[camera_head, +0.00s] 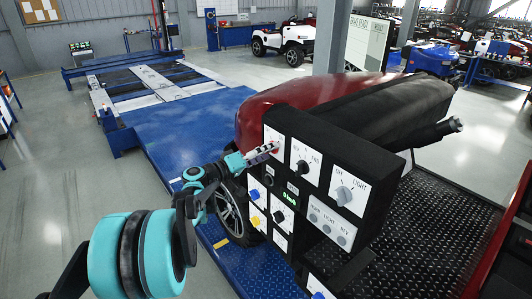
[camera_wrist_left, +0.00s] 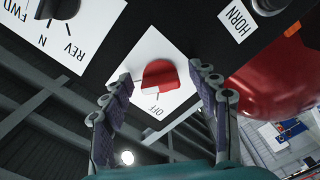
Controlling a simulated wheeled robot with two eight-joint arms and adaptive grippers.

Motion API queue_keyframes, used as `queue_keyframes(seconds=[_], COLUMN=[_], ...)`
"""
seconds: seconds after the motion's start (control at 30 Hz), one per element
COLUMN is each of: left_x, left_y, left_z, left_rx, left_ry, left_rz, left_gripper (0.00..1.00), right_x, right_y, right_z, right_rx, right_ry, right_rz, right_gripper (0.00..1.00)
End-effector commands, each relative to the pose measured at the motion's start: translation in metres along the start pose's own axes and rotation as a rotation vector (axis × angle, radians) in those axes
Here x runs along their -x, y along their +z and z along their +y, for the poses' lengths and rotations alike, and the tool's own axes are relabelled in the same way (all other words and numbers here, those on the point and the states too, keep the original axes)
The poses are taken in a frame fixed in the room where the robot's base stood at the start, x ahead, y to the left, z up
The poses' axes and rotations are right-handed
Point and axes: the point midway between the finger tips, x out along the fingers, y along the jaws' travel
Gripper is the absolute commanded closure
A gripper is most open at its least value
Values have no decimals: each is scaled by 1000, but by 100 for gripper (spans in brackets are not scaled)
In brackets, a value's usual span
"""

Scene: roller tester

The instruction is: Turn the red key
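The red key (camera_wrist_left: 160,74) is mounted on a white plate marked OFF on the black control panel. In the left wrist view it shows as a rounded red knob between my two fingers. My left gripper (camera_wrist_left: 163,76) is open, with one fingertip on each side of the key and visible gaps to it. In the head view my left gripper (camera_head: 262,153) reaches the upper left white plate (camera_head: 272,135) of the panel. There its fingers largely cover the key. My right gripper is in neither view.
The black panel carries a REV-N-FWD knob (camera_head: 303,167) beside the key, a light knob (camera_head: 344,194), several buttons and a small green display (camera_head: 290,198).

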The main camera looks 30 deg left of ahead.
Motion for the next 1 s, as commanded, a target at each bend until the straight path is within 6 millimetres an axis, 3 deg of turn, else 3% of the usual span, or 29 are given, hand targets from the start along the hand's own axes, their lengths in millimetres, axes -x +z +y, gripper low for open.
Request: queue_keyframes(seconds=[0.23,0.37,0.8,1.0], left_x=[1,11,100,118], left_y=[-2,-2,-1,0], left_z=[0,0,0,0], left_rx=[2,2,1,1], left_ry=[1,0,-2,0], left_rz=[3,4,5,2], left_gripper=[40,40,40,40], right_x=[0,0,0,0], right_y=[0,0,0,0], right_z=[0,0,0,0], right_rx=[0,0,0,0], right_ry=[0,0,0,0], right_rz=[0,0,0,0], right_gripper=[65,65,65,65])
